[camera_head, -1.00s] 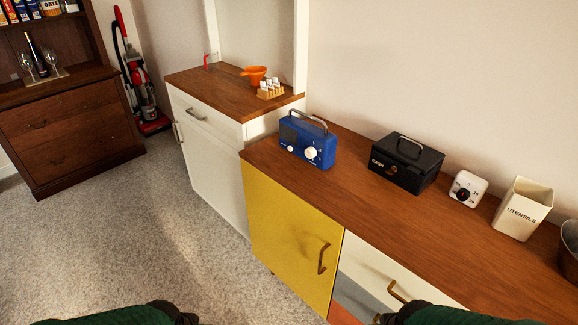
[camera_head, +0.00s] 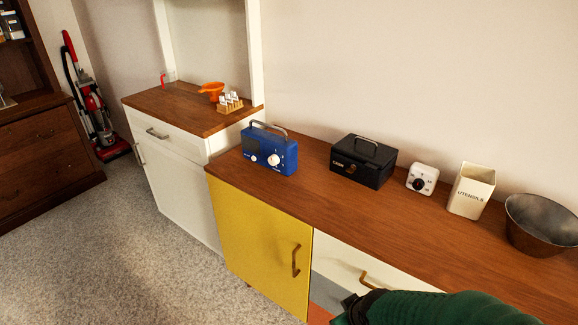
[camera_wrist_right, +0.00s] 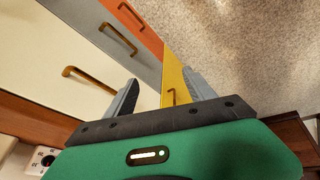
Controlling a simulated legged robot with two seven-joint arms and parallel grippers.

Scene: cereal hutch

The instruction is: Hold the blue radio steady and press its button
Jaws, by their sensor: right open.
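The blue radio (camera_head: 270,150) stands upright at the left end of the wooden counter (camera_head: 330,195). It has a silver handle, a large white dial (camera_head: 274,160) and a small white knob (camera_head: 253,156) on its front. I cannot tell which part is the button. My right gripper (camera_wrist_right: 160,92) is open and empty in the right wrist view, in front of the cabinet drawers. My right arm shows at the bottom right of the head view, well apart from the radio. My left gripper is out of view.
Right of the radio stand a black cash box (camera_head: 362,160), a white timer (camera_head: 422,179), a utensils holder (camera_head: 471,190) and a metal bowl (camera_head: 543,223). The counter before the radio is clear.

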